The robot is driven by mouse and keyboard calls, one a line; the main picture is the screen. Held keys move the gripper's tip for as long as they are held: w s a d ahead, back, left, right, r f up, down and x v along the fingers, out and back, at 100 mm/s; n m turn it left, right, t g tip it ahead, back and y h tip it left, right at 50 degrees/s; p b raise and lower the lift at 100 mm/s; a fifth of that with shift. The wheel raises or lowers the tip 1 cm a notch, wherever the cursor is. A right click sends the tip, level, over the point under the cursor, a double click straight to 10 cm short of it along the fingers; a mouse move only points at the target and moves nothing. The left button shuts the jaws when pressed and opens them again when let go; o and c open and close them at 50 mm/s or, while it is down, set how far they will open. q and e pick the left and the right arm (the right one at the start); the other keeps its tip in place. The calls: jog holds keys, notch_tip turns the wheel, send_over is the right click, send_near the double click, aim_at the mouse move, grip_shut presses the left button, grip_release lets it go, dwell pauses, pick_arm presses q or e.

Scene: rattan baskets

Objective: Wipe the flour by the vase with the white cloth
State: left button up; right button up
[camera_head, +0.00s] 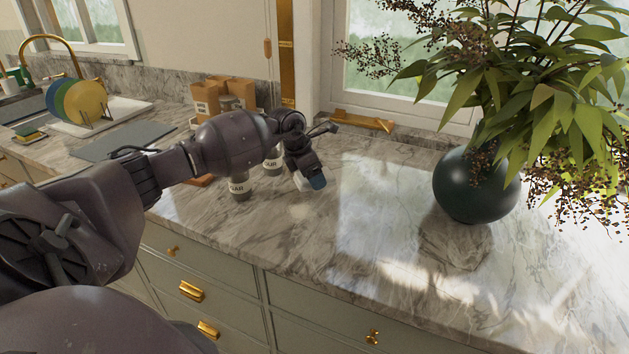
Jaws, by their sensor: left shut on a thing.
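My left gripper (314,182) reaches over the marble counter from the left, pointing down near its middle. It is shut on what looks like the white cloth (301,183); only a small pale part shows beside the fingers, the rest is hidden. The round dark green vase (474,186) stands upright on the counter to the right, apart from the gripper, with leafy branches in it. Bright pale patches lie on the marble between gripper and vase; I cannot tell flour from sunlight there. My right gripper is not in view.
Labelled jars (239,186) stand close behind and below my left arm. Cardboard-brown boxes (207,101) stand at the back. A rack with coloured plates (82,101) is at the far left. The counter (345,240) is clear between gripper and vase.

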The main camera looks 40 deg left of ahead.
pick_arm(q)
jog(key=shift+r+p, duration=0.3)
jog(key=shift+r, duration=0.8)
jog(key=shift+f, duration=0.1)
